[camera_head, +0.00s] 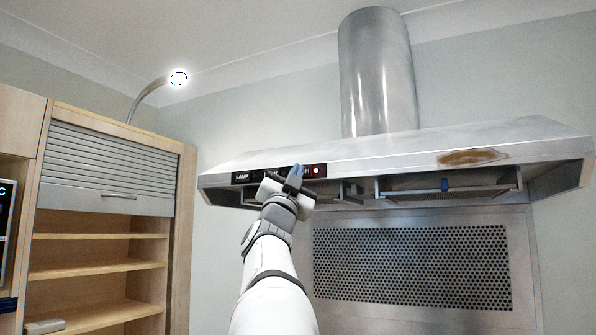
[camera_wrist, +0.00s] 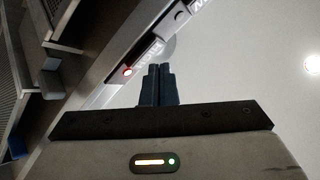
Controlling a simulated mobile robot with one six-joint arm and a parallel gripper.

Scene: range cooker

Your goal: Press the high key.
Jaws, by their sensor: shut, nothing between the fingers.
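The black control panel (camera_head: 244,177) is on the front edge of the steel range hood. It reads "LAMP" at its left end, and a red light (camera_head: 316,171) glows at its right end. A label ending in "H" sits just left of the light, mostly hidden behind my gripper (camera_head: 297,172). My gripper is shut and empty, its tips in front of the panel's right part. In the wrist view the dark fingertips (camera_wrist: 157,72) are together beside the panel, near the lit red light (camera_wrist: 127,72) and a blurred label. I cannot tell whether the tips touch the panel.
The hood (camera_head: 400,151) spans the wall, with a brown stain on its right front and open filter bays below. A perforated steel backsplash (camera_head: 410,265) is underneath. A wooden cabinet with shelves (camera_head: 100,270) and a lit curved lamp (camera_head: 178,78) are at left.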

